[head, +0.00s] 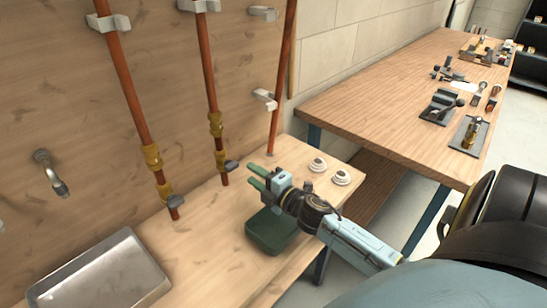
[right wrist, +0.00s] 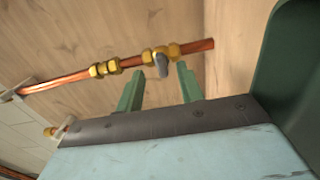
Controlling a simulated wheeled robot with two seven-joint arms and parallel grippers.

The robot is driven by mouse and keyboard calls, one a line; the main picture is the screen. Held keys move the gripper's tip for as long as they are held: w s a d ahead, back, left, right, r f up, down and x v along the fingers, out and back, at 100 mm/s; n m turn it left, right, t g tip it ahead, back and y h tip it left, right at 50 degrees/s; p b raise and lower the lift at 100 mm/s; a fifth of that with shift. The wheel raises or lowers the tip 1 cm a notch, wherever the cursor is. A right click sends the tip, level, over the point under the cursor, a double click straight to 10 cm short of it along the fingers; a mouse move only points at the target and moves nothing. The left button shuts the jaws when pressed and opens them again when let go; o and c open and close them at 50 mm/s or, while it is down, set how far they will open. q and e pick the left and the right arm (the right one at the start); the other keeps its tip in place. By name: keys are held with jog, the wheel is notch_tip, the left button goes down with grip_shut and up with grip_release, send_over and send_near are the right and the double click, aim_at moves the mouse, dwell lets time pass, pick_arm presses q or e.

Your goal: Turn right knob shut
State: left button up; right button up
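The right knob (head: 231,166) is a small grey handle on a brass valve, low on the right copper pipe (head: 209,80) with brass fittings. My right gripper (head: 253,177) has green fingers and is open, a little to the right of the knob and pointing toward it. In the right wrist view the grey knob (right wrist: 162,64) shows beyond the gap between the two fingertips (right wrist: 159,72), with no contact visible. The left pipe's valve has a similar grey knob (head: 175,201). My left gripper is not in view.
A dark green container (head: 272,232) sits on the bench below my right gripper. Two white round pieces (head: 318,165) lie behind it. A metal tray (head: 100,278) is at the lower left, and a wall tap (head: 50,172) is above it. A third copper pipe (head: 283,75) stands at the panel's right edge.

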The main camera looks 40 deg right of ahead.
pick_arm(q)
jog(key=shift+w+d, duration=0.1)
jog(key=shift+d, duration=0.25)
pick_arm(e)
jog(key=s, duration=0.7)
jog(key=shift+s+d, duration=0.15)
jog(key=shift+d, duration=0.1)
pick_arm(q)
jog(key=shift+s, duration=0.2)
pick_arm(e)
jog(key=shift+s+f, duration=0.1)
